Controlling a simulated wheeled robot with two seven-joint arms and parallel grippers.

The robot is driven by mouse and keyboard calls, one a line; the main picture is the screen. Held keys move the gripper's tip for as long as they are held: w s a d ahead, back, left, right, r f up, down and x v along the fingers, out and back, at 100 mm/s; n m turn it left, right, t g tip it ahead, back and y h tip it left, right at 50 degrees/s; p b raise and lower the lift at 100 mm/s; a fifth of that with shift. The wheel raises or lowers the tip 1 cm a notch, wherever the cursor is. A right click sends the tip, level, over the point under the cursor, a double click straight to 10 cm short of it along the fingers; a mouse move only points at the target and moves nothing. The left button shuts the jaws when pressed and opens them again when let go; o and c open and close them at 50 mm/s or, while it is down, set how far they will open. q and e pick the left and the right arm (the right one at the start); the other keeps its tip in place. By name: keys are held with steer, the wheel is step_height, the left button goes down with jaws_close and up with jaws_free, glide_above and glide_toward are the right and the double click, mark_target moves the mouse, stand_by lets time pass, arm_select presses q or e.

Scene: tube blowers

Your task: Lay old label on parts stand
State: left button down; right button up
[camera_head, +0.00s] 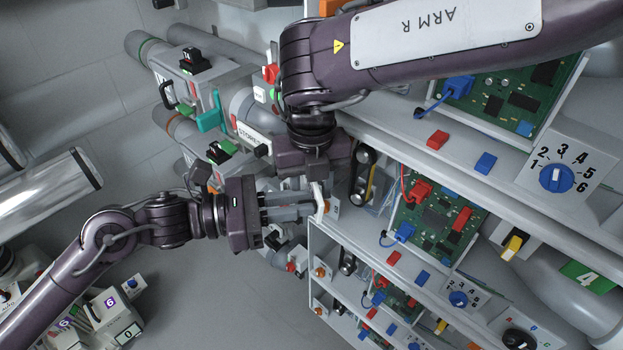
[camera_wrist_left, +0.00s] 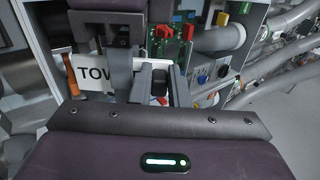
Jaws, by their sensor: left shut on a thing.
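A white label with black letters "TOW" (camera_wrist_left: 93,72) shows in the left wrist view, partly covered by gripper fingers. In the head view a thin white piece (camera_head: 319,201), seen nearly edge-on, stands at my left fingertips and looks like this label. My left gripper (camera_head: 312,207) reaches in from the left and is shut on it; its fingers also show in the left wrist view (camera_wrist_left: 150,85). My right gripper (camera_head: 315,182) comes down from above, right beside the same piece. Its fingertips are too hidden to tell whether they touch it. I cannot make out the parts stand.
A grey shelf unit (camera_head: 460,170) with circuit boards, red and blue blocks and a numbered dial (camera_head: 557,178) fills the right side. Small labelled boxes (camera_head: 118,322) stand lower left. Open floor (camera_head: 200,300) lies between.

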jaws_close()
arm_select(q)
steer(key=c, duration=1.3)
jaws_free()
